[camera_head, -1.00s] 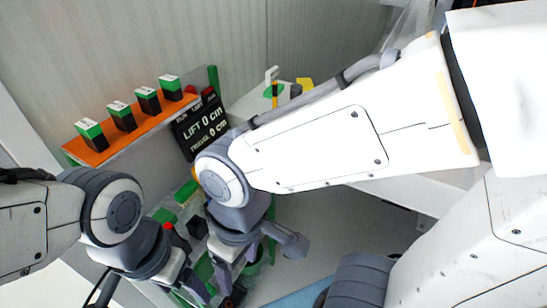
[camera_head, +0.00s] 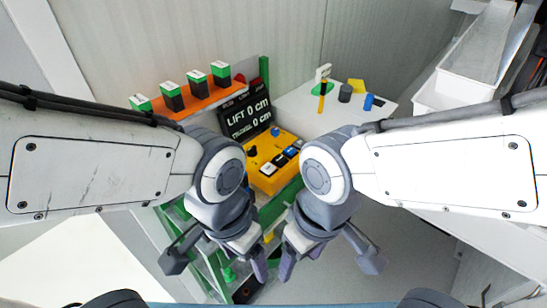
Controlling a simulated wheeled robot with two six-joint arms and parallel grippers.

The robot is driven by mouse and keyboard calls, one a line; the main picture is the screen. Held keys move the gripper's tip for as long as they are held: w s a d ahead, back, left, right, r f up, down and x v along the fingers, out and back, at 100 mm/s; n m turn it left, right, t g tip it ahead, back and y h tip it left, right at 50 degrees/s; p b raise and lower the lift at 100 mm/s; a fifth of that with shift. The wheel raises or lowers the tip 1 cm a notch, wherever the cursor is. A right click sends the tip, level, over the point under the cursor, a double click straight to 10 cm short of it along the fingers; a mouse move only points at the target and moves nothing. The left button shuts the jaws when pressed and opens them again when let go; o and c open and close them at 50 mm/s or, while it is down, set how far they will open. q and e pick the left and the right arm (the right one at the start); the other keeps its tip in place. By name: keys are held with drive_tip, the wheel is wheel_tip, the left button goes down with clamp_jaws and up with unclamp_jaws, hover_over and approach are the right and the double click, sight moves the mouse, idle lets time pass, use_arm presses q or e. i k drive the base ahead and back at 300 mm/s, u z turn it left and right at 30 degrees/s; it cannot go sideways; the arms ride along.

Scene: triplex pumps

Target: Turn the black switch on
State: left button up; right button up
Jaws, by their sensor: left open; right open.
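A yellow control box (camera_head: 262,181) stands at the middle, below the dark display. A round black knob (camera_head: 252,151) is on its left top. A row with a white piece (camera_head: 268,169), a black piece (camera_head: 280,160) and a blue piece (camera_head: 291,152) runs along its right side. I cannot tell which black part is the switch, or its position. My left gripper (camera_head: 246,259) is open, in front of the box and below it in the picture. My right gripper (camera_head: 301,257) is open beside it, to the right. Both are apart from the box; my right arm covers its right edge.
An orange shelf (camera_head: 205,102) holds several green-and-black blocks at the left. A white table (camera_head: 300,116) at the back right bears a grey cylinder (camera_head: 345,93) and a blue cylinder (camera_head: 368,102). Green framework (camera_head: 213,262) lies below the grippers.

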sight(252, 152)
drive_tip(key=z, duration=0.05)
drive_tip(key=k, duration=1)
drive_tip(key=u, duration=0.65)
drive_tip(key=i, duration=1.45)
drive_tip(key=z, duration=0.8)
